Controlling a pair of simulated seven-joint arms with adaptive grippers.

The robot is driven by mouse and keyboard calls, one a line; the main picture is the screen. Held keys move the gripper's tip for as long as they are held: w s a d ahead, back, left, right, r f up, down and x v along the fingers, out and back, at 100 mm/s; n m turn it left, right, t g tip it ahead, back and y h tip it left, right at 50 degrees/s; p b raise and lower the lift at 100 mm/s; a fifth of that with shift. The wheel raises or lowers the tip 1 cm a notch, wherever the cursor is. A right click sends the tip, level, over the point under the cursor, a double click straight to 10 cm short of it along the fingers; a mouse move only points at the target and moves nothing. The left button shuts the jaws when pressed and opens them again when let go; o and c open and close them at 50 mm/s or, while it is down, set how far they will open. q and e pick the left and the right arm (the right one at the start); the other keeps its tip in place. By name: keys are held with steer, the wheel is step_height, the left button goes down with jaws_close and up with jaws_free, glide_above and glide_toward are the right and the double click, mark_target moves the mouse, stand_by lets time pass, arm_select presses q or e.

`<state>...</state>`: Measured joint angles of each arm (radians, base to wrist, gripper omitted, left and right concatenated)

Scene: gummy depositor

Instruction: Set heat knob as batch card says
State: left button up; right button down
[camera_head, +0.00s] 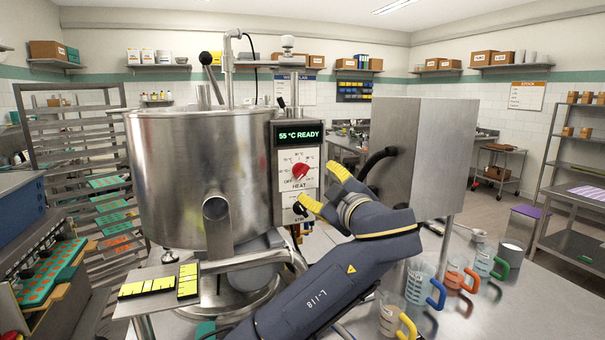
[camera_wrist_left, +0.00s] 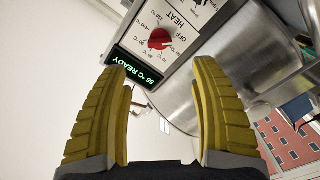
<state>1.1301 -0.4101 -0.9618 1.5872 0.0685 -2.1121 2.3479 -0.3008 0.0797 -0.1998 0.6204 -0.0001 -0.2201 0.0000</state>
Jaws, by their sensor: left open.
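The red heat knob (camera_head: 300,172) sits on a white dial plate with temperature marks, OFF and HEAT, on the front of the steel kettle's control panel. Its pointer setting is too small to read. Above it a green display (camera_head: 299,134) reads "55 °C READY". My left gripper (camera_head: 322,187) is open and empty, its yellow fingers just right of the dial, apart from the knob. In the left wrist view the knob (camera_wrist_left: 160,39) shows upside down, beyond the gap between the open fingers (camera_wrist_left: 157,68). I cannot pick out a readable batch card. My right gripper is not in view.
The large steel kettle (camera_head: 190,170) stands left of the panel, with a spout in front. A black knob (camera_head: 301,208) is below the dial. Measuring jugs with coloured handles (camera_head: 417,282) stand right of my arm. A small shelf (camera_head: 158,302) with yellow pieces is at lower left.

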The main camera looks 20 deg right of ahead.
mark_target(303, 173)
arm_select(q)
steer(key=w, duration=0.8)
steer(key=w+a, duration=0.1)
steer(key=w, duration=0.3)
steer(key=shift+w+a, duration=0.1)
jaws_close()
stand_by(0.5)
